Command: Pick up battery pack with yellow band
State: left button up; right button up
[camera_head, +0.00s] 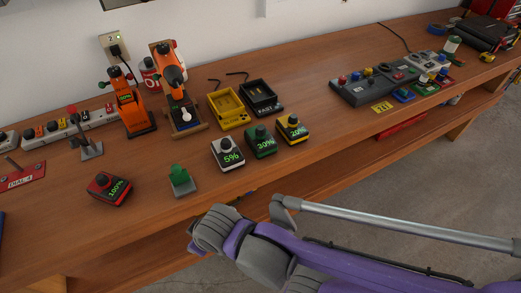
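The battery pack with the yellow band (293,130) stands upright on the wooden workbench (330,140). It has a dark top knob and a display that appears to read 20%. A green-banded pack (261,141) reading 30% stands close to its left, and a white-banded pack (228,155) reading 5% stands further left. Purple and grey links of my arm come in from the lower right, below the bench's front edge. I see no gripper fingers on them. Neither gripper shows, and nothing touches the yellow-banded pack.
A red-banded pack (108,189) reading 100% and a green block (182,181) lie to the left. A yellow charger (227,109) and a black charger marked FAST (260,98) stand behind the packs. A control panel (376,82) stands right. Bare wood lies between.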

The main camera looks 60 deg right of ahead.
aim_at(294, 132)
jog(key=z, duration=2.45)
